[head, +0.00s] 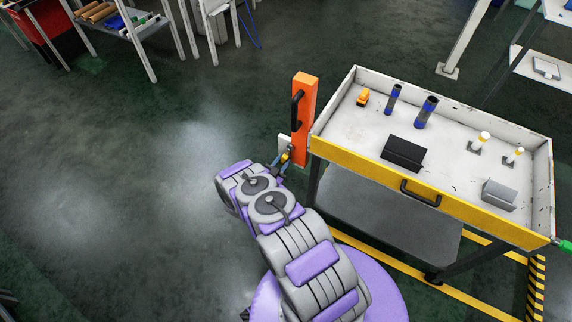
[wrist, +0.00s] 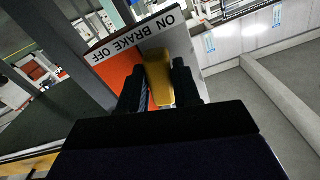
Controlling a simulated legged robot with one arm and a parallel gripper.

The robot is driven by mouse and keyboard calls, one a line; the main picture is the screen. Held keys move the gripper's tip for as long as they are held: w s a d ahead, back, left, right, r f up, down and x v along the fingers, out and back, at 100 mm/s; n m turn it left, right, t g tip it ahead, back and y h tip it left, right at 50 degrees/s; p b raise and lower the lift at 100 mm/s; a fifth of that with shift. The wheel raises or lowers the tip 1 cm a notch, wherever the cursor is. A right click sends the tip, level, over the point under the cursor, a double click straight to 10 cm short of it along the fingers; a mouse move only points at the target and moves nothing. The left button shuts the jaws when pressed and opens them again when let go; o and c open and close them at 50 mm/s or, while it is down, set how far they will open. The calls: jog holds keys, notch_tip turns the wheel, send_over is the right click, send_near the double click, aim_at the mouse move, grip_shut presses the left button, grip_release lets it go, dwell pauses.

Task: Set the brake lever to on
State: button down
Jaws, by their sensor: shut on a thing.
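The brake plate (wrist: 182,43) fills the middle of the wrist view, with "ON BRAKE OFF" on it upside down. ON is at the picture's right end and OFF at the left. The yellow brake lever (wrist: 158,78) stands in front of the plate, around its middle; its exact setting is hard to tell. My gripper (wrist: 157,82) has its two dark fingers on either side of the lever and is shut on it.
A white tray cart (head: 345,125) with a yellow front edge stands right of the post, holding blue-black cylinders, a black block and small parts. A black handle (head: 297,110) sticks out from the post. Shelves stand at the back. The floor on the left is clear.

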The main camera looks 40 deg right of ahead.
jog(key=shift+w+a+r+m, duration=0.2)
jog(key=shift+w+m, duration=0.2)
jog(key=shift+m, duration=0.25)
jog(key=shift+w+a+r+m, duration=0.15)
jog(key=shift+w+m, duration=0.2)
jog(key=shift+m, duration=0.3)
jog(key=shift+w, duration=0.1)
jog(key=c, duration=0.9)
grip_release()
jog(key=v, duration=1.7)
jog(key=shift+a+f+p, duration=0.15)
jog(key=shift+a+p, duration=0.1)
jog(key=shift+p, duration=0.15)
